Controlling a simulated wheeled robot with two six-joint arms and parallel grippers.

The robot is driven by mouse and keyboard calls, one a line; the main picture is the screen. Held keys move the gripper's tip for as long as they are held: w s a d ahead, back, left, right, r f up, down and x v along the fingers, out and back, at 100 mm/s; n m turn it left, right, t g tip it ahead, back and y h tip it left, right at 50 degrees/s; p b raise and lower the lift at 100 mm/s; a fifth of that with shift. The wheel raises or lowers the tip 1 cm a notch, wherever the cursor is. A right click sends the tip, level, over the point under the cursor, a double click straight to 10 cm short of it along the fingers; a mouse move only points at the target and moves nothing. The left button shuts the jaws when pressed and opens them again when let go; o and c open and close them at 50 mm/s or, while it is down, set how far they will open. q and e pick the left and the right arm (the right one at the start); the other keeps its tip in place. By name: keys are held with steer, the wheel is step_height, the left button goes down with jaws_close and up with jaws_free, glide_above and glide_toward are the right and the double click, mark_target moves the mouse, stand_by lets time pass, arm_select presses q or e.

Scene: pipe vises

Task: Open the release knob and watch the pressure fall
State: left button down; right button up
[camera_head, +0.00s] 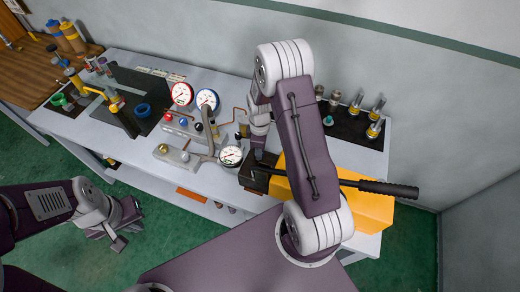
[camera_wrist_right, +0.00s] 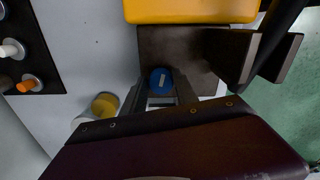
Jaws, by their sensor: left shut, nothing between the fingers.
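The blue release knob (camera_wrist_right: 161,80) sits on a dark block (camera_wrist_right: 200,55) in the right wrist view. My right gripper (camera_wrist_right: 160,92) has one finger on either side of it; I cannot tell whether they press on it. In the head view my right gripper (camera_head: 259,152) reaches down to the block, and the knob is hidden there. A round gauge (camera_head: 231,156) with a white dial stands just left of the block; its reading is too small to tell. My left gripper (camera_head: 119,242) is shut and empty, low at left over the floor, away from the bench.
A yellow pump body (camera_head: 375,209) with a long black-gripped lever (camera_head: 388,188) stands right of the block. Two more gauges, red (camera_head: 182,93) and blue (camera_head: 207,99), stand left on the bench. Several brass-and-steel fittings (camera_head: 375,127) stand on a dark mat at back right.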

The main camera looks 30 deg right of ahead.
steer(key=shift+o, duration=1.2)
step_height(320, 180, up, 9)
steer(key=b, duration=0.1)
steer(key=shift+b, duration=0.35)
steer(key=shift+s, duration=0.1)
